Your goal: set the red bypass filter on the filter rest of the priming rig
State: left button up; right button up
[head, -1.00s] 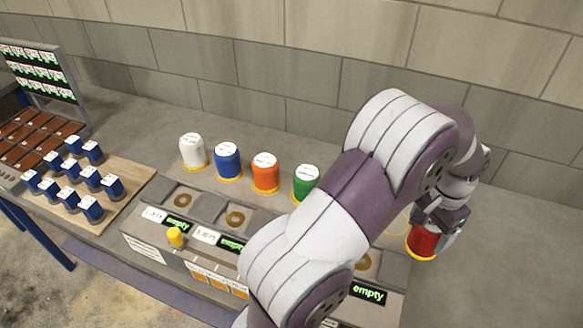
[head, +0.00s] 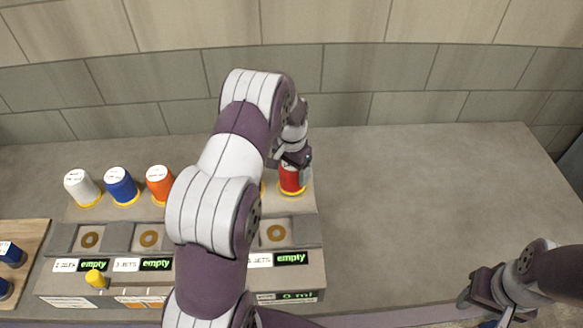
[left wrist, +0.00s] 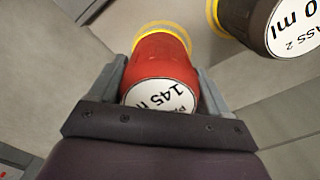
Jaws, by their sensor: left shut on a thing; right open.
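The red bypass filter (head: 291,180) is between the jaws of my left gripper (head: 293,160), over the right end of the priming rig's rear shelf. In the left wrist view the red filter (left wrist: 163,65) shows a white label and a yellow band at its far end. I cannot tell whether it touches the shelf. The priming rig (head: 313,262) has a front row of square recesses with brass-coloured rings; the one at the right (head: 276,232) is bare, above an "empty" display. My left arm hides part of the rig. My right gripper (head: 485,300) is open at the lower right.
White (head: 82,188), blue (head: 121,186) and orange (head: 159,184) filters stand on the rear shelf. A dark filter (left wrist: 262,30) stands close beside the red one in the left wrist view. The bench right of the rig (head: 420,200) is clear.

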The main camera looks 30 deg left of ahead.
pick_arm(q)
jog(key=shift+f, duration=0.4)
jog(key=shift+w+a+f, duration=0.1)
jog(key=shift+w+f, duration=0.1)
jog(key=shift+f, duration=0.2)
jog(key=shift+w+a+f, duration=0.15)
jog(key=shift+a, duration=0.05)
pick_arm(e)
jog(key=shift+w+a+r, duration=0.3)
pick_arm(q)
jog(key=o, duration=1.3)
jog(key=shift+d, duration=0.15)
jog(key=shift+o, duration=0.2)
jog(key=shift+s+d, duration=0.1)
jog(key=shift+s, duration=0.1)
pick_arm(e)
jog(key=shift+s+d, duration=0.2)
jog(key=shift+d, duration=0.05)
